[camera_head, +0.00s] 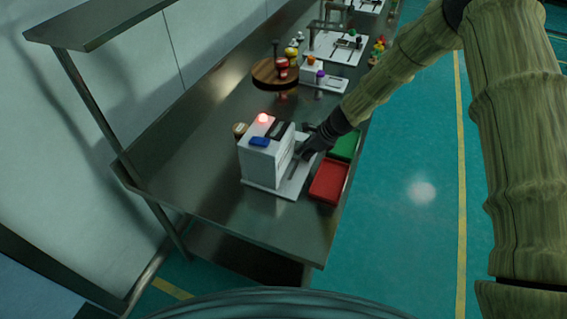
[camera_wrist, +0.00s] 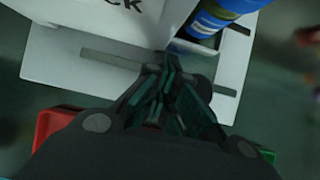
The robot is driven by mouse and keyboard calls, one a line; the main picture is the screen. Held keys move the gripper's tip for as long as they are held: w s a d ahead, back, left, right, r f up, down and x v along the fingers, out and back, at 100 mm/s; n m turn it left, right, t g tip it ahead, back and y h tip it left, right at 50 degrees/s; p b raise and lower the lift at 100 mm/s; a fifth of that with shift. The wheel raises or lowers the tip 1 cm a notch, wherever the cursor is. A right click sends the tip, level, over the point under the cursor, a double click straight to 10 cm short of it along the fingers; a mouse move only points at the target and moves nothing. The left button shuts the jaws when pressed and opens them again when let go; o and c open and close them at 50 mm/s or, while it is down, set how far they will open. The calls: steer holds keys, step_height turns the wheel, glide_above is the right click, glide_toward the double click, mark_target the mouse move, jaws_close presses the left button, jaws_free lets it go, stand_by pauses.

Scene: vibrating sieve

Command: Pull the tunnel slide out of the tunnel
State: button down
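The tunnel appears as a white box-shaped unit (camera_head: 262,162) on a flat white base plate (camera_head: 296,185) near the table's front end. A red light (camera_head: 263,118) glows on its top, beside a blue part (camera_head: 260,141). In the wrist view, the white housing (camera_wrist: 92,14) has partly visible dark lettering. A blue rounded thing (camera_wrist: 208,22) stands at its right, above a slotted base. I cannot clearly tell the tunnel slide from the white housing. My gripper (camera_head: 308,155) is low beside the unit's right face. Its fingertips (camera_wrist: 168,72) are close together; any grip between them is hidden.
A red tray (camera_head: 329,181) and a green tray (camera_head: 344,146) lie beside the unit along the table's right edge. A round wooden stand (camera_head: 270,72) and other stations stand farther back. The metal table (camera_head: 185,160) is bare to the left.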

steer(key=shift+w+d+p, duration=0.15)
steer(key=shift+w+d, duration=0.1)
steer(key=shift+w, duration=0.45)
steer(key=shift+w+d+p, duration=0.1)
steer(key=shift+w+d, duration=0.1)
steer(key=shift+w, duration=0.45)
steer(key=shift+w+d+p, duration=0.15)
steer(key=shift+w+d, duration=0.1)
steer(key=shift+w, duration=0.45)
steer(key=shift+s+a, duration=0.1)
steer(key=shift+s, duration=0.05)
steer(key=shift+s+a, duration=0.1)
steer(key=shift+s, duration=0.35)
steer(key=shift+r, duration=0.15)
steer(key=p+v, duration=0.5)
steer(key=v, duration=0.3)
steer(key=shift+d+r, duration=0.2)
steer(key=shift+r, duration=0.15)
steer(key=shift+s, duration=0.1)
